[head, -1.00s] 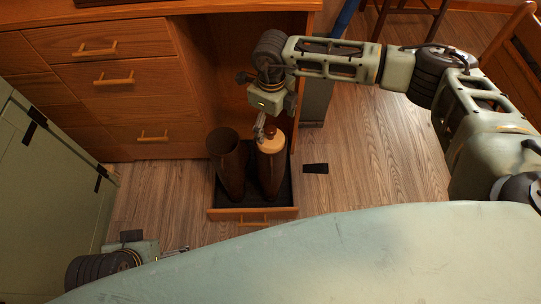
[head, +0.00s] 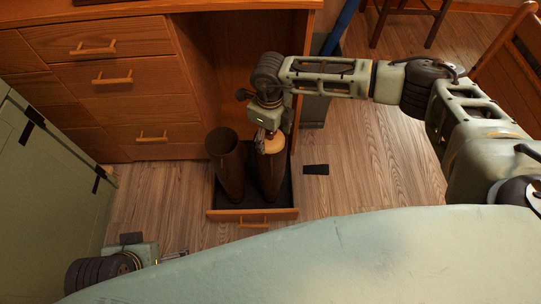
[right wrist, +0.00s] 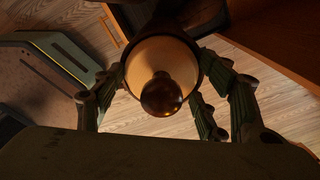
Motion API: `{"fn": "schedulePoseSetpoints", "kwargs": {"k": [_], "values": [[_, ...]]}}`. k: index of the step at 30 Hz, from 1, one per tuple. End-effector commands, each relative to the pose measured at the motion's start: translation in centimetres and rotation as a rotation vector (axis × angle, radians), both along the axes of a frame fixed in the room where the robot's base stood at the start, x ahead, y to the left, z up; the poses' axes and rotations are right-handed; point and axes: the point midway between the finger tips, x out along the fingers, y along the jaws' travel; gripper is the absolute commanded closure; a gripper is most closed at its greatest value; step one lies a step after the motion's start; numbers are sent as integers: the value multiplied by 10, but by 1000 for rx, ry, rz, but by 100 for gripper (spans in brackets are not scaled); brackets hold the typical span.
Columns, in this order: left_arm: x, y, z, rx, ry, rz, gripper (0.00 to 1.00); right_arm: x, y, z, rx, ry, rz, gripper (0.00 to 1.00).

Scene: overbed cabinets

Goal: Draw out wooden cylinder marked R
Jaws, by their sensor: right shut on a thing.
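Two tall dark brown cylinders stand in the pulled-out drawer in the head view. The right wooden cylinder (head: 268,172) has a pale round top with a dark knob. The left cylinder (head: 226,166) shows a dark, hollow-looking top. No letter can be read on either. My right gripper (head: 268,136) is at the upper end of the right cylinder, shut on it. In the right wrist view the pale top (right wrist: 160,65) and shiny knob (right wrist: 161,95) lie between my fingers, inside a dark rim. My left gripper (head: 175,255) is low at the left, partly hidden by my body.
The open drawer (head: 253,215) has a wooden front and dark floor. Wooden drawers (head: 110,75) stand behind at the left, a green cabinet door (head: 45,180) at far left. A small black wedge (head: 316,169) lies on the floor right of the drawer. A chair (head: 515,55) stands at upper right.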

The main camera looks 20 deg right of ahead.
Motion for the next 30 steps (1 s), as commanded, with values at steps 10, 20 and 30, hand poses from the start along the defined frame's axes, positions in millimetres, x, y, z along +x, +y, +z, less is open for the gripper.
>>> {"fn": "schedulePoseSetpoints", "kwargs": {"k": [10, 20, 30], "values": [[0, 0, 0, 0, 0, 0, 0, 0, 0, 0, 1, 1, 0, 72], [0, 0, 0, 0, 0, 0, 0, 0, 0, 1, 1, -1, 0, 84], [0, 0, 7, 0, 0, 0, 0, 2, 0, 26, 2, -4, 0, 84]]}}
